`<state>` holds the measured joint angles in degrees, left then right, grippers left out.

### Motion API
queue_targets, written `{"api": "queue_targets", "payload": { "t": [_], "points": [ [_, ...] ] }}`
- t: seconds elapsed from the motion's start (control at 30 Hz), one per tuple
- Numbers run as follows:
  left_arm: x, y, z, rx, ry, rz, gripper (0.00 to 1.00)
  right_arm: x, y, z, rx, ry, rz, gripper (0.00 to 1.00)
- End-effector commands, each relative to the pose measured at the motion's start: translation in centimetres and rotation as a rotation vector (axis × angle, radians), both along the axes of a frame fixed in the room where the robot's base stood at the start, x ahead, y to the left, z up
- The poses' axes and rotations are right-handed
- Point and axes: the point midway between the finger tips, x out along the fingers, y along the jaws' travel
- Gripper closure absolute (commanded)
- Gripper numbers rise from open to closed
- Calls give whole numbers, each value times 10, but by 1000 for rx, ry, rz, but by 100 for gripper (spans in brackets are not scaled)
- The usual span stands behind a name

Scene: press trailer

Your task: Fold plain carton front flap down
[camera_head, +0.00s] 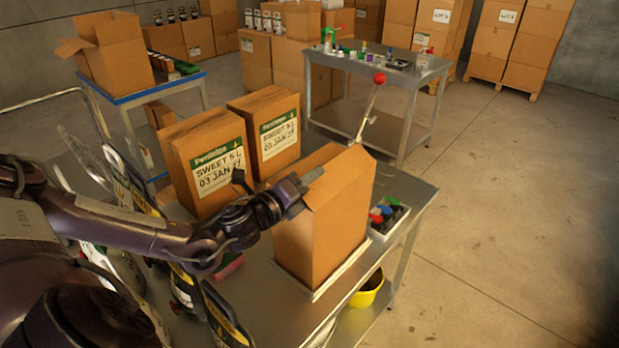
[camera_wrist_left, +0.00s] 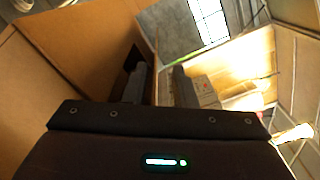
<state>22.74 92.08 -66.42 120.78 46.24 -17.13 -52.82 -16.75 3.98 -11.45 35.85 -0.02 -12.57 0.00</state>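The plain brown carton (camera_head: 325,230) stands upright on the near metal table, without a label on the sides I see. Its top panels (camera_head: 335,163) look raised or slanted; I cannot tell which is the front flap. My left gripper (camera_head: 308,180) is at the carton's upper left edge in the head view. In the left wrist view its fingers (camera_wrist_left: 160,88) are apart, with a cardboard panel (camera_wrist_left: 85,45) beside and partly between them. I cannot tell whether they touch it. My right gripper is not in view.
Two labelled cartons (camera_head: 208,163) (camera_head: 268,130) stand behind and left of the plain carton. A tray of coloured-top items (camera_head: 388,218) is at its right. A red-knobbed lever (camera_head: 379,79) rises behind it. A yellow bowl (camera_head: 368,288) sits below. Floor at right is clear.

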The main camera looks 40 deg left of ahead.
Motion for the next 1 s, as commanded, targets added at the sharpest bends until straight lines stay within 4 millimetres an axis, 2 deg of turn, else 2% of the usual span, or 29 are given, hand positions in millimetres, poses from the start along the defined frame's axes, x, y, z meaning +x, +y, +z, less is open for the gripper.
{"api": "queue_targets", "payload": {
  "t": [0.03,0.17,0.2,0.4,0.63,0.87,1.0],
  "points": [
    [0,0,0,0,0,0,82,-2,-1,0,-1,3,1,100],
    [0,0,0,0,0,0,99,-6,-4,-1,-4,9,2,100],
    [0,0,0,0,0,0,100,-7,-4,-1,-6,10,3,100],
    [0,0,-1,-8,1,1,100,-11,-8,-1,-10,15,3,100],
    [0,4,-7,-121,11,0,100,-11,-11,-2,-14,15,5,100],
    [0,4,-7,-125,10,0,100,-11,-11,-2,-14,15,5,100],
    [0,4,-7,-124,10,0,82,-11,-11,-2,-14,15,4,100]
  ]
}}
